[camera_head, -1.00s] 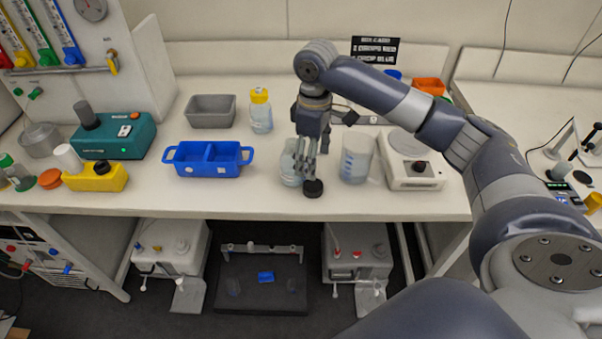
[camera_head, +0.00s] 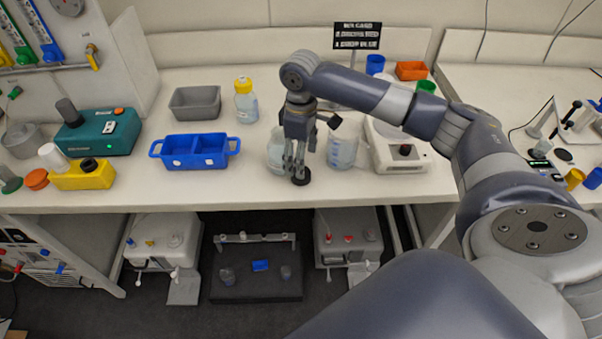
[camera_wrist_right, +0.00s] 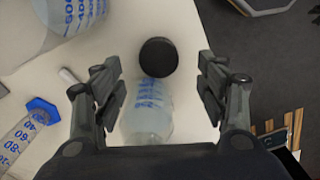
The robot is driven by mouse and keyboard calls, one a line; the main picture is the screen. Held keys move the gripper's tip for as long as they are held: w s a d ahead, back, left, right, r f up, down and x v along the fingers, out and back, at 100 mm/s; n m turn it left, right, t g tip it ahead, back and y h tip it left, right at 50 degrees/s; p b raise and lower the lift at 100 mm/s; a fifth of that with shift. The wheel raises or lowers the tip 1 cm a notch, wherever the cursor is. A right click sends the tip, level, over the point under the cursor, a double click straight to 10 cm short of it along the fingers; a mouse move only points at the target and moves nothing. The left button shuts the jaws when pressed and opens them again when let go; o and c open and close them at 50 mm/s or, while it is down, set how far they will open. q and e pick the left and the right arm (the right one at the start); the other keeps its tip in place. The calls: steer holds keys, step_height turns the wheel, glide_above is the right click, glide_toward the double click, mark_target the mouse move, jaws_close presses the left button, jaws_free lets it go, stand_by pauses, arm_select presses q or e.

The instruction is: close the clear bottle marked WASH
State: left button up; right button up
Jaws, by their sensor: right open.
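A clear bottle with blue print (camera_wrist_right: 148,118) shows in the right wrist view below a round black cap (camera_wrist_right: 158,57). The print is too blurred to read as WASH. In the head view the bottle (camera_head: 275,151) is partly hidden behind my right gripper, and the black cap (camera_head: 300,177) is by the fingertips, on the front side. I cannot tell whether cap and bottle touch. My right gripper (camera_head: 297,165) points down; its open fingers (camera_wrist_right: 160,90) are on either side of the cap and bottle in the wrist view, with gaps to the cap. My left gripper is out of view.
A graduated beaker (camera_head: 342,150) stands close right of my right gripper, before a white balance-like device (camera_head: 400,155). A blue two-part tray (camera_head: 194,152), grey bin (camera_head: 195,103) and yellow-capped bottle (camera_head: 246,103) are to the left. The bench front is mostly clear.

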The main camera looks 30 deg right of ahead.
steer(key=shift+f, duration=0.1)
steer(key=shift+f+p, duration=0.3)
step_height(320, 180, down, 4)
steer(key=shift+r+p, duration=0.2)
steer(key=shift+p, duration=0.4)
steer(key=shift+w+f, duration=0.1)
steer(key=shift+f, duration=0.35)
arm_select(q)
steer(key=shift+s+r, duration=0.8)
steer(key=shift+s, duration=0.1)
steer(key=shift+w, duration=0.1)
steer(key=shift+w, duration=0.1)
arm_select(e)
steer(key=c, duration=0.9)
